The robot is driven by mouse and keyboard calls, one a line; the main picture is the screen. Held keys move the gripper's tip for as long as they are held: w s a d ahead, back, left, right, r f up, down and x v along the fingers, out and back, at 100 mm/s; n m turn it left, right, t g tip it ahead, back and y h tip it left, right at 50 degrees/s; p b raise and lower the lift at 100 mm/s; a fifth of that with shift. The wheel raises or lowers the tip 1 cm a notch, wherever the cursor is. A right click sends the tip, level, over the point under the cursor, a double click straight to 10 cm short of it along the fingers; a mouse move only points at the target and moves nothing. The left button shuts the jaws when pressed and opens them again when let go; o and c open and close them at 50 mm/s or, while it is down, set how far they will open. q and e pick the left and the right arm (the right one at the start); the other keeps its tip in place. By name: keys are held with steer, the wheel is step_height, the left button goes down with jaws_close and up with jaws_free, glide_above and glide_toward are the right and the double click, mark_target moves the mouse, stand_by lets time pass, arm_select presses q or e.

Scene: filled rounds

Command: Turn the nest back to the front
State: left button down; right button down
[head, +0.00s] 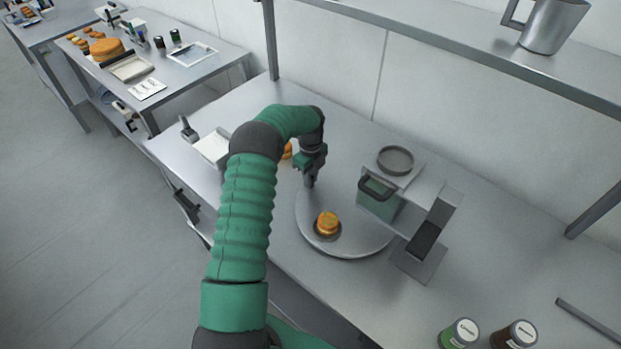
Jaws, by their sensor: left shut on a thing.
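A round grey turntable (345,244) lies on the steel bench. A dark round nest (318,235) sits on its near part, with an orange round (328,221) in it. My left gripper (309,184) points down at the turntable's far left edge, behind the nest. It is shut on a small peg at that edge, mostly hidden by the fingers. My right gripper is not in view.
A press-like machine with a green box (378,203) and a grey round dish (396,159) stands right of the turntable, partly over it. A white tray (213,148) lies at left. Two jars (461,332) stand near right. A shelf holds a metal jug (549,24).

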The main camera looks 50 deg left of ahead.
arm_select(q)
steer(key=shift+w+a+r, duration=0.15)
steer(key=shift+w+r, duration=0.05)
steer(key=shift+r, duration=0.05)
steer(key=c, duration=1.4)
jaws_free()
steer(key=shift+o, duration=0.4)
steer(key=shift+w+a+f, duration=0.1)
steer(key=shift+f, duration=0.15)
step_height(320, 180, up, 17)
steer(key=b, duration=0.2)
steer(key=shift+f, duration=0.15)
